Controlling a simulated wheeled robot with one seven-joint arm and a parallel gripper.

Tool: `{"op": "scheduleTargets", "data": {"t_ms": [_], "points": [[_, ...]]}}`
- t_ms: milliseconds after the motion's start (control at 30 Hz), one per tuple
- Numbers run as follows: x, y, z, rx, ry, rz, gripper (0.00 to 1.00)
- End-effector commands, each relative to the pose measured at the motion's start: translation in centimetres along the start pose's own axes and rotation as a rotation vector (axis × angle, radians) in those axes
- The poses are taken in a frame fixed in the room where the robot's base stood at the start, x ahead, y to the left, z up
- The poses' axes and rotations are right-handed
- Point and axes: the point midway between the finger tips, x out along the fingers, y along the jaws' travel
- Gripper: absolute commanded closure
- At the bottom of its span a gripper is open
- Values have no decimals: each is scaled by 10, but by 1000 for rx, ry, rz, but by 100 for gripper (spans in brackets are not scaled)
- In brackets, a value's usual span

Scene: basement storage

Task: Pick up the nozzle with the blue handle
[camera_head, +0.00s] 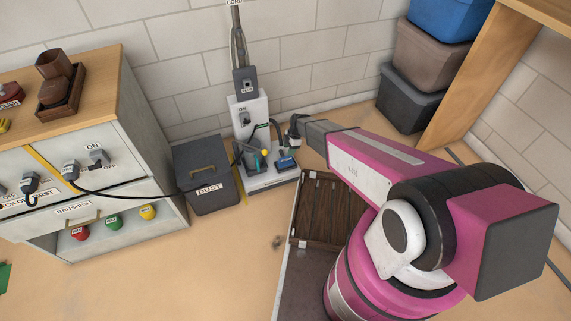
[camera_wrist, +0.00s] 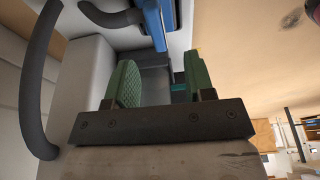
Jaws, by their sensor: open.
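The nozzle with the blue handle (camera_head: 286,161) lies on the right part of the vacuum's pale base in the head view. A blue part, probably its handle, shows at the top of the wrist view (camera_wrist: 154,22), beyond the fingertips. My gripper (camera_head: 297,128) is above and slightly right of the nozzle in the head view. In the wrist view its green-padded fingers (camera_wrist: 160,78) are apart, with nothing clearly held between them. A dark grey surface shows beyond the gap. Whether a finger touches the nozzle cannot be told.
A dust bin (camera_head: 207,178) and drawer cabinet (camera_head: 135,130) are further left. Stacked bins (camera_head: 412,95) stand right. Floor before the bin is clear.

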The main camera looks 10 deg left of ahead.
Motion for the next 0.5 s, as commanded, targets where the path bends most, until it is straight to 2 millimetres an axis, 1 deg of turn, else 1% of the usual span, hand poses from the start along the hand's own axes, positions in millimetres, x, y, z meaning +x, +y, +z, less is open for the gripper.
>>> {"op": "scheduleTargets", "data": {"t_ms": [33, 200, 500], "points": [[8, 1, 0, 1, 0, -2, 51], [34, 2, 1, 3, 0, -1, 51], [55, 2, 1, 4, 0, -1, 51]]}}
